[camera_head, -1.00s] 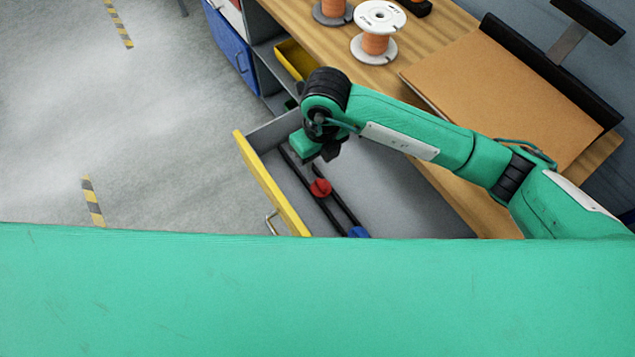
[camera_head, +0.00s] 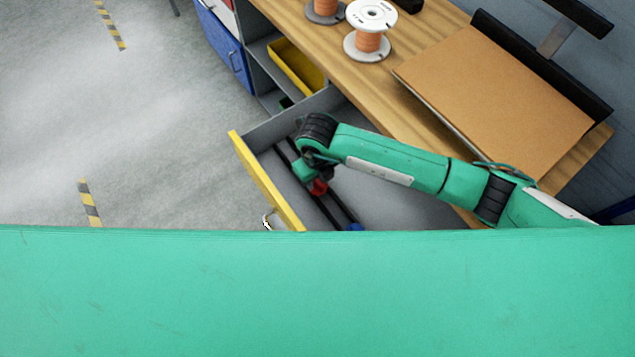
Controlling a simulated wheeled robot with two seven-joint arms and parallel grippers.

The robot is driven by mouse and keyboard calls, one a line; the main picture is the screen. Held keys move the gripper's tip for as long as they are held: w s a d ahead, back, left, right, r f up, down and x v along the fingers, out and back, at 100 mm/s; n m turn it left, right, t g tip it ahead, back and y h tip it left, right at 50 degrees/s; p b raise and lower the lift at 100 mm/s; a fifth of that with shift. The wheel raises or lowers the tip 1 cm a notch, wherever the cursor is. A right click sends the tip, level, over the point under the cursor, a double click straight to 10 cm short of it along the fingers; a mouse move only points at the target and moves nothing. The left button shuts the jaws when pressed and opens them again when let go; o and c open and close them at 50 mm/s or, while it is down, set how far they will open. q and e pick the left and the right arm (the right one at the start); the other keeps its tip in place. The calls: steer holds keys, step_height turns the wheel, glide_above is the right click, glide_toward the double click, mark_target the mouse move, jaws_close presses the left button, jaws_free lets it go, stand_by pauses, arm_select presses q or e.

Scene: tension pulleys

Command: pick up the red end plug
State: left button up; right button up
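The red end plug (camera_head: 317,187) lies in the open drawer (camera_head: 268,186) with the yellow front, by two dark parallel bars (camera_head: 325,205). My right gripper (camera_head: 312,178) hangs down into the drawer, directly at the red plug and partly covering it. Its fingers are too small and hidden to tell whether they are open or shut, or whether they touch the plug. My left gripper is not in view.
A blue piece (camera_head: 355,227) lies in the drawer at its lower edge. The wooden bench (camera_head: 345,75) beyond holds wire spools (camera_head: 368,42) and a brown board (camera_head: 490,95). A yellow bin (camera_head: 296,66) sits on the shelf. My green body hides the foreground.

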mark_target(317, 181)
steer(key=shift+f, duration=0.65)
jaws_close()
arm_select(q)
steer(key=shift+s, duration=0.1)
arm_select(e)
steer(key=shift+r, duration=0.1)
